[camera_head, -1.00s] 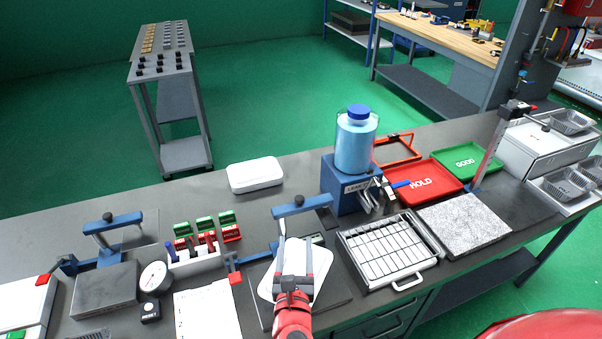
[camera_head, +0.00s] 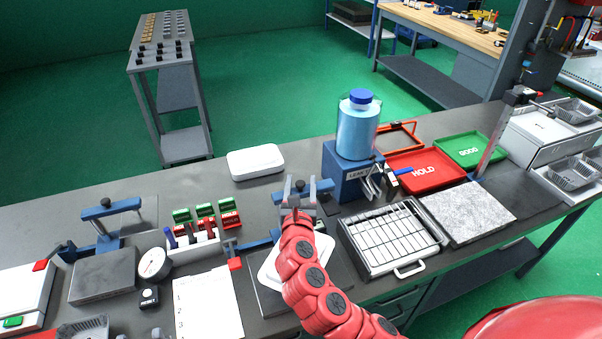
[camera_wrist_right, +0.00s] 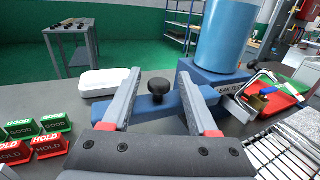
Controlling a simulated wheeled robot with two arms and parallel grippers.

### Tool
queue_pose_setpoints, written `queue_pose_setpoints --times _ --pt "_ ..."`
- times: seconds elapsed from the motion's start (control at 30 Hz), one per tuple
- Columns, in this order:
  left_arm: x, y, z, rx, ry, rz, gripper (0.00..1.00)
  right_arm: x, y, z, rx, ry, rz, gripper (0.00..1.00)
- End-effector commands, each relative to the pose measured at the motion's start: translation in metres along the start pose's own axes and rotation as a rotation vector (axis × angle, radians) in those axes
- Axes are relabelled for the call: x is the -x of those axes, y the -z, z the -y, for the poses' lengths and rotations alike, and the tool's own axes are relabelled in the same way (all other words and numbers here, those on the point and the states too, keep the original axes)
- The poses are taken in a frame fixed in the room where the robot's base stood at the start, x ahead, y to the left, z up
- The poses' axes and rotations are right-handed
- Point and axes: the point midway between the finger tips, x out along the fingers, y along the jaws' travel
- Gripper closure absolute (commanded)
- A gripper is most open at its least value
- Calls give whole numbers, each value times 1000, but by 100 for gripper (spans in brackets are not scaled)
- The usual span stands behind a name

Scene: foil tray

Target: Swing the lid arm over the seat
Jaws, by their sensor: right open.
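The lid arm (camera_head: 325,187) is a blue bar with a black knob (camera_wrist_right: 157,86), at the back of the seat (camera_head: 272,304). The bar also shows in the right wrist view (camera_wrist_right: 140,107). The seat is a dark plate with a white rounded tray (camera_head: 266,271) on it, partly hidden by my right arm. The bar lies behind the tray, not over it. My right gripper (camera_head: 299,184) is open at the bar; in the wrist view its fingers (camera_wrist_right: 160,76) stand on either side of the knob, with gaps visible. My left gripper is out of view.
A blue leak test stand (camera_head: 350,181) with a blue bottle (camera_head: 357,132) is just right of the bar. A white case (camera_head: 255,162) lies behind it. Left are small red and green tags (camera_head: 205,222); right is a slotted tray (camera_head: 390,238).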

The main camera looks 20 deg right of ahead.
Motion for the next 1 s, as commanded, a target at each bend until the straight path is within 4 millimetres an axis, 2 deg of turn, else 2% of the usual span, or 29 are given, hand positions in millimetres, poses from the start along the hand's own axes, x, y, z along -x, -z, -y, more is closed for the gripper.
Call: queue_pose_setpoints --times 0.1,0.2,0.6,0.67,0.93,1.0 --pt "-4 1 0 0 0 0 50 -17 -3 1 -1 3 2 40" --pt "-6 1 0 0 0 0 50 -25 -2 0 -1 0 1 40" --pt "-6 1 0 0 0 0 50 -32 0 -1 0 -3 2 40" --pt "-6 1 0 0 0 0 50 -31 0 -1 0 -3 2 49" --pt "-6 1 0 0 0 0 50 -31 0 -1 0 -2 2 98" --pt "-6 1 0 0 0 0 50 -31 0 -1 0 -3 2 100"
